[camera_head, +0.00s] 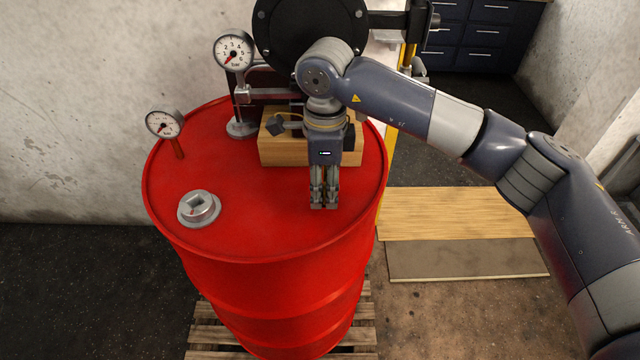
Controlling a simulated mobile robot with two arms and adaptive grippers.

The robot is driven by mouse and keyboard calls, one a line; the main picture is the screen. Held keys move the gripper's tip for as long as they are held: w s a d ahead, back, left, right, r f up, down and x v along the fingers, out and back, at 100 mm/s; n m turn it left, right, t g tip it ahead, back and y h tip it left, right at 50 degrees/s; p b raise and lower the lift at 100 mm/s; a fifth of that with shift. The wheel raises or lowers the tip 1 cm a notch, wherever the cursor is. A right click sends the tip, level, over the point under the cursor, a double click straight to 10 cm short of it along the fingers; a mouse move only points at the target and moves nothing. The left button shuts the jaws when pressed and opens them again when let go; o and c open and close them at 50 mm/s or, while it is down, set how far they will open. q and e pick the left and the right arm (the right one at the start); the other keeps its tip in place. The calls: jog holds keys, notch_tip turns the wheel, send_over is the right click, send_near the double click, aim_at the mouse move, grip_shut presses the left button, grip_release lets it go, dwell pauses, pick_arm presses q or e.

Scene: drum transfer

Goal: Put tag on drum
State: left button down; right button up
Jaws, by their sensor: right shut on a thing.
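The red drum (262,215) stands upright in the middle of the view, its lid facing up. My right gripper (323,204) comes in from the right and points down over the right part of the lid, in front of a wooden block (283,152). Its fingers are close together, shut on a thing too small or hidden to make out. I cannot tell whether the fingertips touch the lid. No tag can be clearly identified. A small dark piece by a yellow loop (280,124) shows at the block's top, partly behind the gripper. My left gripper is not in view.
A gauge (164,125) and a metal bung (199,208) are on the lid's left. A taller gauge (234,52) stands at the back. The drum rests on a wooden pallet (215,338). Flat boards (455,214) lie on the floor at right. The lid's front is clear.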

jog(key=shift+w+a, duration=0.4)
jog(key=shift+w, duration=0.1)
notch_tip(320, 180, down, 3)
jog(key=shift+r+p, duration=0.2)
jog(key=shift+p, duration=0.95)
jog(key=shift+f, duration=0.8)
jog(key=o, duration=1)
jog(key=shift+r, duration=0.15)
jog(key=shift+o, duration=0.2)
